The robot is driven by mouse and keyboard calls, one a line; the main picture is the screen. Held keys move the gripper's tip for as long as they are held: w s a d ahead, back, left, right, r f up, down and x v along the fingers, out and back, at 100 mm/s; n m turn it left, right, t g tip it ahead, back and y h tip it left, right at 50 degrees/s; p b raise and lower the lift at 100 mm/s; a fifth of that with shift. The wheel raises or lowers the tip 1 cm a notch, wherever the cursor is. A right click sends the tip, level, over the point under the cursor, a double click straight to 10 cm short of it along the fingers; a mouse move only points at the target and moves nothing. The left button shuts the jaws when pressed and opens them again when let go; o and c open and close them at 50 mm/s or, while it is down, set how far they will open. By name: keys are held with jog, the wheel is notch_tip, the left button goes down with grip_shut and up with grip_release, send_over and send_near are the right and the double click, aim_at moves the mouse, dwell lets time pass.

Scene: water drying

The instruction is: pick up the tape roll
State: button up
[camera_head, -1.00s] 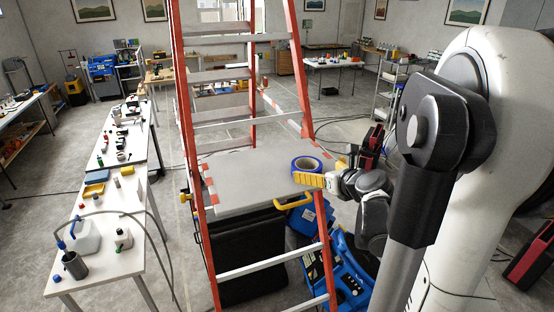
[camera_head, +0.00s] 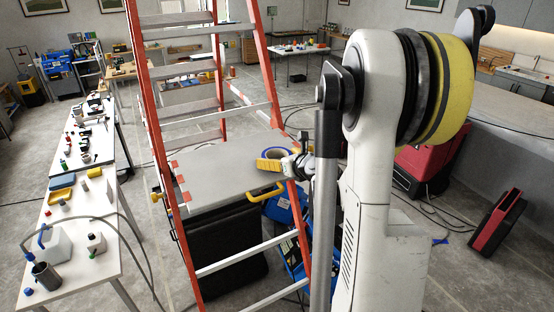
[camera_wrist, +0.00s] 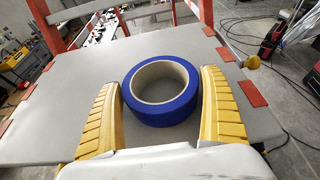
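The blue tape roll (camera_wrist: 160,113), with a pale inner ring, lies flat on a grey board (camera_wrist: 60,110). In the head view the roll (camera_head: 276,152) is near the board's right edge, partly hidden by a yellow finger. My gripper (camera_wrist: 161,84) is open, with its ribbed yellow fingers on either side of the roll. The fingers look very close to the roll's sides; I cannot tell if they touch. In the head view my gripper (camera_head: 270,164) sits low at the board's right side, partly hidden by my arm.
An orange ladder (camera_head: 139,90) stands around the grey board. A yellow handle (camera_head: 266,192) is at the board's front edge. A black case (camera_head: 225,250) and a blue box (camera_head: 283,207) are below. A white table (camera_head: 85,235) with several items stands left.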

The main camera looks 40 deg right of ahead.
jog(key=c, duration=0.4)
jog(key=shift+r, duration=0.1)
